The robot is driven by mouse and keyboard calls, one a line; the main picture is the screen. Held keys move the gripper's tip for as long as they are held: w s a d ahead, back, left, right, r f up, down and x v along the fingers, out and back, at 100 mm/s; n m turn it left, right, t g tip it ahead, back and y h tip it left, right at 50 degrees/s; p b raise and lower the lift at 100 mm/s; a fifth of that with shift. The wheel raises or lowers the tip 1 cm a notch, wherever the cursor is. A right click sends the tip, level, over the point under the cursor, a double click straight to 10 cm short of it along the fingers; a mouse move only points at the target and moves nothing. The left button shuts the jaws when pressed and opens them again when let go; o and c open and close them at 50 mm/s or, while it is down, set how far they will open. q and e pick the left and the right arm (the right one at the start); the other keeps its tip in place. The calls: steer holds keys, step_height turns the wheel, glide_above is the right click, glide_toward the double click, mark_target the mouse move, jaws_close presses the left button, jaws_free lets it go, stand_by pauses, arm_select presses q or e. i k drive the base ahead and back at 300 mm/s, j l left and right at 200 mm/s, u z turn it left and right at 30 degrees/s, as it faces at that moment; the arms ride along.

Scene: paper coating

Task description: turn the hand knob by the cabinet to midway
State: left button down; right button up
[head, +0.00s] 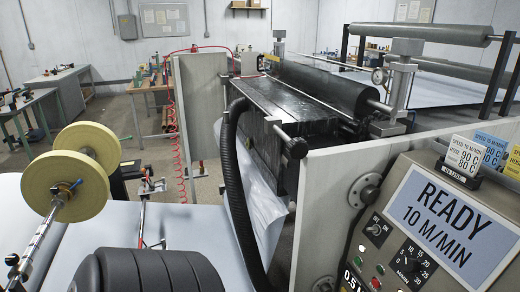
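The control cabinet (480,215) stands at the right, its display (437,221) reading "READY 10 M/MIN". Its face carries a dark dial (408,264) with a numbered M/MIN scale and an ON/OFF switch (376,219). A black hand knob (297,148) on a short rod sticks out from the coating machine, just left of the grey side plate beside the cabinet. I cannot tell for certain which knob is the hand knob, nor its turned position. Neither of my grippers is in view.
A black ribbed hose (234,185) hangs in front of the machine. Yellow-faced rolls (88,150) on a shaft stand at left, and a dark roller (150,270) lies at the bottom. The grey side plate (335,185) borders the cabinet. Workbenches (60,82) stand at the back left.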

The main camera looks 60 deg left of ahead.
mark_target(297, 148)
steer(key=u, duration=1.55)
